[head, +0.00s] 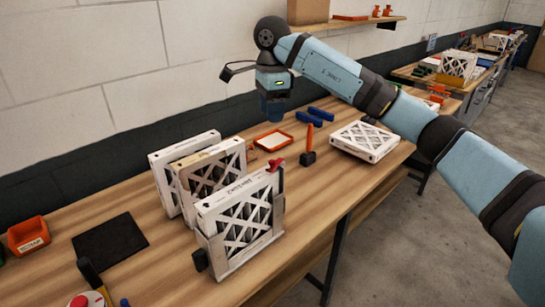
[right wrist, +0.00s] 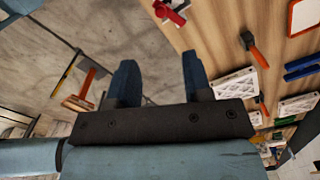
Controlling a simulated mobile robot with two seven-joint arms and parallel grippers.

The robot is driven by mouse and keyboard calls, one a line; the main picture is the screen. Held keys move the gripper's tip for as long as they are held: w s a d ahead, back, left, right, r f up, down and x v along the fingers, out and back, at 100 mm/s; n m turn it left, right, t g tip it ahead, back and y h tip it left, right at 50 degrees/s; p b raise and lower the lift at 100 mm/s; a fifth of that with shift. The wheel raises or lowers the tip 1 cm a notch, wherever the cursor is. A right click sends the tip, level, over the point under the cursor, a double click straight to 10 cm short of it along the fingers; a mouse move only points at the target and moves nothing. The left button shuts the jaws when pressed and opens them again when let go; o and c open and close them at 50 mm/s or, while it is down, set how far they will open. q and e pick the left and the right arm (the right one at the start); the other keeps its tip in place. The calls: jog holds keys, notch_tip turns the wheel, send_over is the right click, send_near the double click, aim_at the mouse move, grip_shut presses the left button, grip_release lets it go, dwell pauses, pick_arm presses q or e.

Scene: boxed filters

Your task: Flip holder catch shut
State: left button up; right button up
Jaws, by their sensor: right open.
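The holder (head: 279,217) stands near the table's front edge with a white boxed filter (head: 238,205) upright in it. Its red catch (head: 276,163) sits at the top right corner and sticks up above the filter. In the right wrist view a red part that looks like the catch (right wrist: 171,12) shows at the top edge, partly cut off. My right gripper (head: 273,112) points down above the back of the table, behind the catch and apart from it. Its two blue fingers are spread and empty in the right wrist view (right wrist: 160,78). My left gripper is not in view.
Two more filters (head: 185,155) stand upright behind the holder. An orange-handled tool (head: 309,142), an orange-rimmed tray (head: 273,140), blue clamps (head: 315,117) and a flat-lying filter (head: 365,140) are to the right. A black mat (head: 109,240) and orange bin (head: 28,236) are left.

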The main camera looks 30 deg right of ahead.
aim_at(272, 160)
notch_tip(272, 160, down, 12)
jog(key=p, duration=0.3)
jog(key=shift+d+f, duration=0.1)
jog(key=shift+f, duration=0.75)
